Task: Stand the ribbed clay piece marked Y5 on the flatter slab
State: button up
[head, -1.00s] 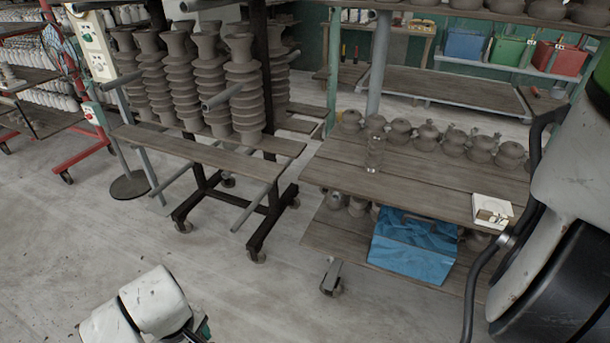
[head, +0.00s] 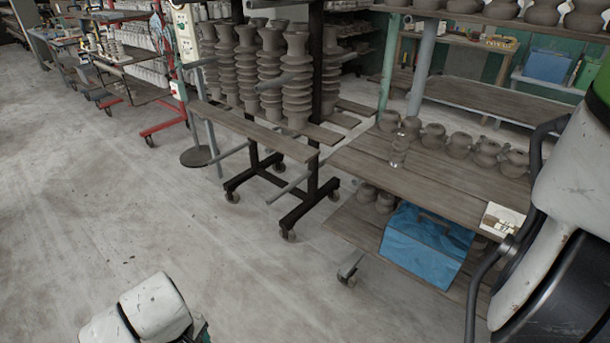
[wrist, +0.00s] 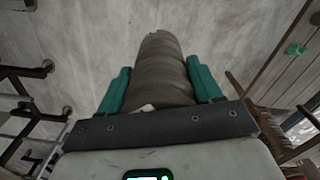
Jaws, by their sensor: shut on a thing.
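In the wrist view my gripper (wrist: 158,72) is shut on a grey-brown ribbed clay piece (wrist: 160,50), with one green finger on each side. The piece points away from the wrist, above the concrete floor, and touches nothing else that I can see. No Y5 mark is readable on it. I cannot make out a slab in either view.
A wheeled rack (head: 256,149) holds several tall ribbed clay pieces (head: 297,85).

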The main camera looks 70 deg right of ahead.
aim_at(506, 219)
jog(key=k+l+z, duration=0.1)
jog(key=k+z, duration=0.25)
jog(key=k+l+z, duration=0.25)
jog(key=k+z, duration=0.15)
jog(key=k, duration=0.05)
